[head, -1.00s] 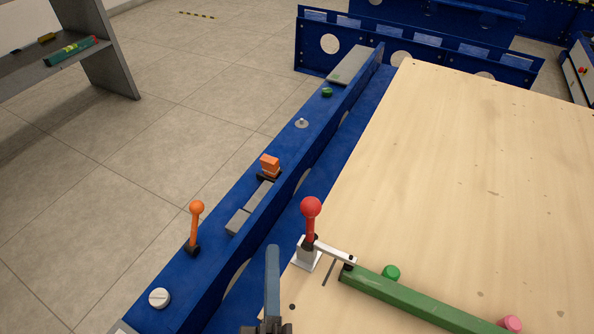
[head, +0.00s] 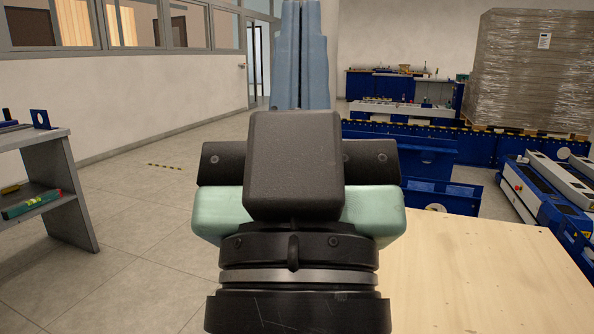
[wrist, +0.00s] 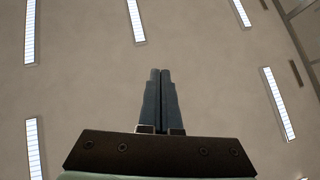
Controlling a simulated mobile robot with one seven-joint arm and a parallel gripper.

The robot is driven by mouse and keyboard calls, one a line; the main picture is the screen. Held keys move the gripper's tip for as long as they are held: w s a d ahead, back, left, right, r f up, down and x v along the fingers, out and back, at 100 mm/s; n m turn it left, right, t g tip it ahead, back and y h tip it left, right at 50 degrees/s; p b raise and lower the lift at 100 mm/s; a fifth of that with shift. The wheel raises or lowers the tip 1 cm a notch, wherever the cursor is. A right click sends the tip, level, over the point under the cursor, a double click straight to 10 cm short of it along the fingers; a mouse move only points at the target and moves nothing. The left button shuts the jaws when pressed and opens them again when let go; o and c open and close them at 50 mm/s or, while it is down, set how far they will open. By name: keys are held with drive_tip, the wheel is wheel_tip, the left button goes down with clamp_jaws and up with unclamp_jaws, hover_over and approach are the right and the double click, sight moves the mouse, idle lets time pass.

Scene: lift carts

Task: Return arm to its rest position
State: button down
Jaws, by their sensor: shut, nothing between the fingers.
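My gripper (head: 301,50) stands upright in the middle of the head view, large and close to the camera. Its grey-blue fingers point upward, and its dark body and pale green housing hide part of the scene behind it. In the wrist view my gripper (wrist: 160,75) points toward the ceiling. Its two fingers lie together with nothing between them. It touches nothing in either view.
A wooden tabletop (head: 480,275) lies at lower right. A grey shelf (head: 62,220) with a green box (head: 30,205) stands at left. Blue benches and a wrapped pallet stack (head: 530,70) are at the back. Floor between shelf and table is clear.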

wheel_tip(320, 180, up, 40)
drive_tip(key=s+p, duration=0.1)
drive_tip(key=p, duration=3.7)
drive_tip(key=shift+a, duration=0.15)
drive_tip(key=shift+f, duration=0.15)
